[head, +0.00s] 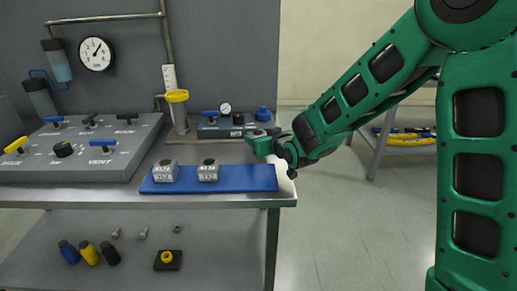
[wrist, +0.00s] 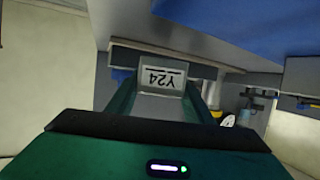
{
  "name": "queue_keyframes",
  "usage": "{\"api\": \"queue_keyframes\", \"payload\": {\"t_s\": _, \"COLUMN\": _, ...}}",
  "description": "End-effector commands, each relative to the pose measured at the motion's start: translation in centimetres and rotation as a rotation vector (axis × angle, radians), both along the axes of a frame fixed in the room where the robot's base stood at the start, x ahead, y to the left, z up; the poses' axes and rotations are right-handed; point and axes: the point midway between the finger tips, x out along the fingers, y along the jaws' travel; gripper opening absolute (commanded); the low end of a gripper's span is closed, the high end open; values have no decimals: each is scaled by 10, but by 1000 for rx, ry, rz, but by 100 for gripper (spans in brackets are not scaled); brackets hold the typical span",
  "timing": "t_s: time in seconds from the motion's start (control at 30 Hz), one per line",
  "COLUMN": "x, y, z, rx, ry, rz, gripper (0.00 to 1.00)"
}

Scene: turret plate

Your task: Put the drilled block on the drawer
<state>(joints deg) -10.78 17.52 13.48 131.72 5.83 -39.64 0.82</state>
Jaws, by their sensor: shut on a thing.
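My gripper (head: 262,143) is over the right end of the bench, above and beside the blue mat. In the wrist view my gripper (wrist: 163,95) is shut on a pale grey block (wrist: 162,78) marked "Y24", which appears upside down between the fingers. Whether this block is drilled cannot be seen. Two similar grey blocks, a left one (head: 165,172) and a right one (head: 208,171), stand on the blue mat (head: 245,178), each with a dark round spot on top. I cannot make out a drawer for certain in either view.
A grey valve panel (head: 85,150) fills the bench's left side. The lower shelf (head: 210,235) holds small parts. Open floor (head: 345,235) lies to the right.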

Motion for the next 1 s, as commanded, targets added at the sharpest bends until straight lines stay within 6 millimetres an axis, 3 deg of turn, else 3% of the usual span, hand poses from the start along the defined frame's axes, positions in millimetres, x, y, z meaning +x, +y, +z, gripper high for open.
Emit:
{"api": "queue_keyframes", "payload": {"t_s": 0.27, "x": 0, "y": 1, "z": -35, "rx": -1, "ry": 3, "rz": 1, "gripper": 12}}
{"api": "queue_keyframes", "payload": {"t_s": 0.53, "x": 0, "y": 1, "z": -38, "rx": 0, "ry": 1, "rz": 1, "gripper": 12}}
{"api": "queue_keyframes", "payload": {"t_s": 0.57, "x": -1, "y": 1, "z": -39, "rx": -1, "ry": 3, "rz": 1, "gripper": 52}}
{"api": "queue_keyframes", "payload": {"t_s": 0.63, "x": -1, "y": 1, "z": -39, "rx": -1, "ry": 3, "rz": 1, "gripper": 65}}
{"api": "queue_keyframes", "payload": {"t_s": 1.0, "x": -4, "y": 0, "z": -37, "rx": -1, "ry": 2, "rz": 1, "gripper": 65}}
